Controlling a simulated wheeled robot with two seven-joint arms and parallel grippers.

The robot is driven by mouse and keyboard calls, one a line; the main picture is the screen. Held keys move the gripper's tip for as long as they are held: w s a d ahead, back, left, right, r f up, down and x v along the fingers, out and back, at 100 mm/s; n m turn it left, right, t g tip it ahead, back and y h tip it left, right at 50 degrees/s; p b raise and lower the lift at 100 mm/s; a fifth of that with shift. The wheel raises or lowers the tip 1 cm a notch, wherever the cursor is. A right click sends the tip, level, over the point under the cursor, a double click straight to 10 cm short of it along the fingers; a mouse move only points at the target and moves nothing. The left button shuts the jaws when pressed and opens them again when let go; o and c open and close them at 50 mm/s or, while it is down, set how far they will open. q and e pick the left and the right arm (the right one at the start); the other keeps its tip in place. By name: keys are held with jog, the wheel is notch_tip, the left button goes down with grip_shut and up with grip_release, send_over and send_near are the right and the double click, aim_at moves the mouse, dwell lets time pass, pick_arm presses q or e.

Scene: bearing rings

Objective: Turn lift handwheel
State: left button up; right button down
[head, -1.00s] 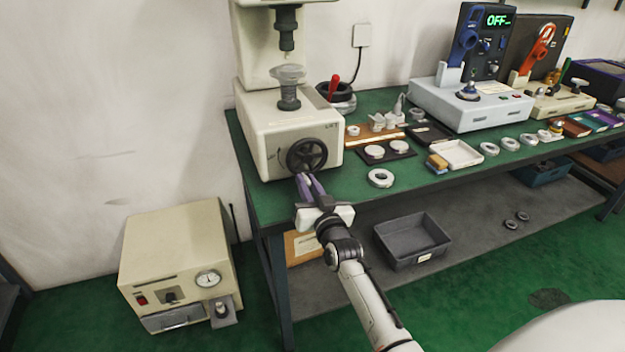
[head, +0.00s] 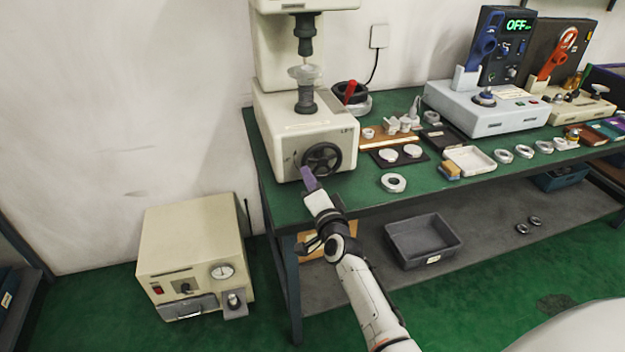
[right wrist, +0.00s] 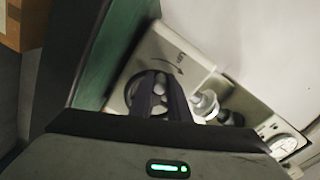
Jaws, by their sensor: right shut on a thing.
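The black spoked handwheel (head: 322,159) is on the front of a cream bench machine (head: 290,135), beside the "LIFT" marking. My right gripper (head: 308,175) is at the wheel's lower left edge, its purple-grey fingers shut on the wheel. In the right wrist view the dark fingers (right wrist: 160,92) reach over the wheel (right wrist: 131,88), hiding part of its rim and the exact contact. A round grey knob or hub shows between the fingertips. My left gripper is not in view.
A metal ring (head: 393,183) and a dark mat with two discs (head: 388,155) lie right of the machine. A white tray (head: 470,160) is further right. A grey bin (head: 424,240) stands on the lower shelf. A cream box with a gauge (head: 192,255) stands on the floor at left.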

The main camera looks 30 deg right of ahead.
jog(key=shift+a+r+m+p, duration=0.1)
jog(key=shift+r+m+p, duration=0.1)
jog(key=shift+r+m, duration=0.4)
jog(key=shift+a+r+m+p, duration=0.1)
jog(key=shift+r+m+p, duration=0.05)
jog(key=shift+m, duration=0.75)
jog(key=shift+r, duration=0.1)
jog(key=c, duration=1.7)
grip_release()
jog(key=shift+o, duration=0.2)
jog(key=shift+d, duration=0.1)
